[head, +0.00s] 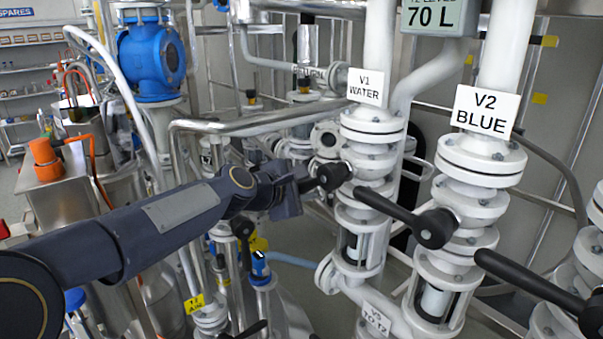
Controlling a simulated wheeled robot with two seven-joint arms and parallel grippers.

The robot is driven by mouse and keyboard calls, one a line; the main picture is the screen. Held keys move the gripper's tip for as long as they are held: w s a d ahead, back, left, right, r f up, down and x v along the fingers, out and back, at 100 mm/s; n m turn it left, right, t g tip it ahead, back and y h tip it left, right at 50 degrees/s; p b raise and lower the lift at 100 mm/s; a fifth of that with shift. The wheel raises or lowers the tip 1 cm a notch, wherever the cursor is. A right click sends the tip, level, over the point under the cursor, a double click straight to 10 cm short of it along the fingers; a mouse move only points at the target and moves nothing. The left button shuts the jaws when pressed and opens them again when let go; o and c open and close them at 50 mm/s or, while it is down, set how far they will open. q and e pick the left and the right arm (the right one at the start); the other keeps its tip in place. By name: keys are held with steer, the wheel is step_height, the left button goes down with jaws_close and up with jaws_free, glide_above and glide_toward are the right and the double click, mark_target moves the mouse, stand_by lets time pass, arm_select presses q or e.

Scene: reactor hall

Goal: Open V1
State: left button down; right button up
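The V1 valve (372,125) is a white flanged valve on a vertical white pipe, under a sign (366,87) reading "V1 WATER". Its black handle hub (336,177) faces me, and a short dark stretch of lever shows to its left. My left gripper (297,188) is at that lever, just left of the hub, with its arm reaching in from the left. The fingers overlap the lever and hide most of it. I cannot tell whether they are closed on it. My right gripper is not in view.
Right of V1 stands the V2 BLUE valve (482,160); its black lever (390,208) points up-left towards V1. Another black lever (525,272) is at the lower right. A display (433,18) reads 70 L. A metal rail (260,122) runs above my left forearm.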

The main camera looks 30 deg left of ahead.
arm_select(q)
steer(key=shift+s+d+f+n+g+h, duration=0.2)
steer(key=shift+d+f+n+g+h, duration=0.1)
steer(key=shift+d+f+n, duration=0.2)
steer(key=shift+s+d+f+n+g+h, duration=0.2)
steer(key=shift+d+f+n+h, duration=0.15)
steer(key=shift+f, duration=0.25)
steer(key=c, duration=1.3)
jaws_free()
steer(key=shift+r, duration=0.1)
steer(key=shift+r, duration=0.1)
steer(key=v, duration=0.7)
steer(key=shift+s+a, duration=0.1)
steer(key=shift+s, duration=0.25)
